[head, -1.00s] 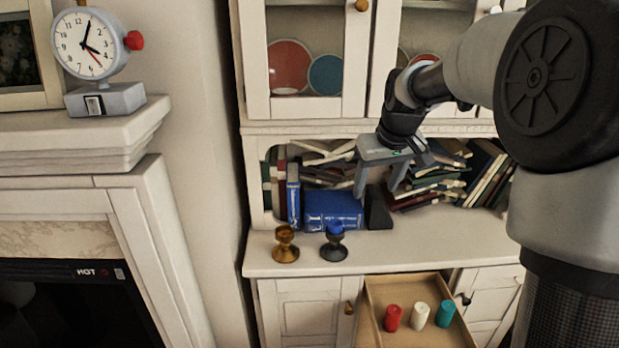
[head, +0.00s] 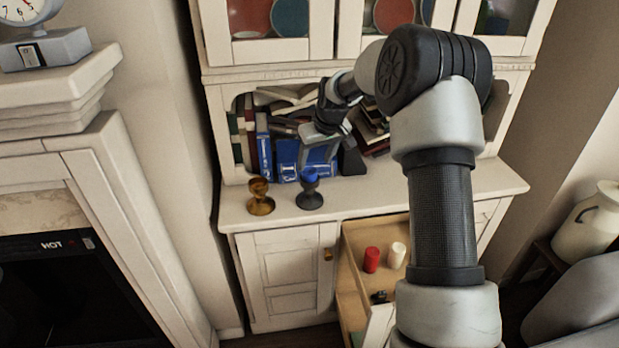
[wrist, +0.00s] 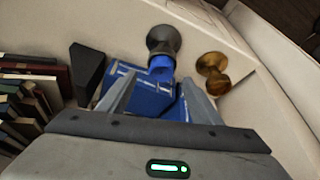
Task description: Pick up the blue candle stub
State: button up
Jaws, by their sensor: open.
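The blue candle stub (head: 309,174) sits in the cup of a dark candle holder (head: 309,198) on the cabinet counter. In the wrist view the blue stub (wrist: 160,64) shows just beyond the fingertips, with the dark holder (wrist: 163,40) behind it. My gripper (head: 317,163) is open and empty, behind and slightly above the stub in the head view. In the wrist view my gripper (wrist: 157,82) has its two fingers spread, with the stub roughly between their lines and apart from both. The stub's lower part is hidden in the holder.
A brass candle holder (head: 261,198) stands left of the dark one. Blue books (head: 287,157) and a black bookend (head: 351,158) stand behind. Below, an open drawer (head: 352,285) holds a red candle (head: 372,260) and a white candle (head: 397,254). The counter front is clear.

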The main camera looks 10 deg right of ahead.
aim_at(310, 170)
jog(key=shift+w+a+x, duration=0.1)
jog(key=shift+a+x, duration=0.05)
jog(key=shift+x, duration=1.25)
jog(key=shift+w+a+x, duration=0.1)
jog(key=shift+x, duration=1.25)
jog(key=shift+r, duration=0.1)
jog(key=c, duration=1.2)
jog(key=shift+o, duration=0.2)
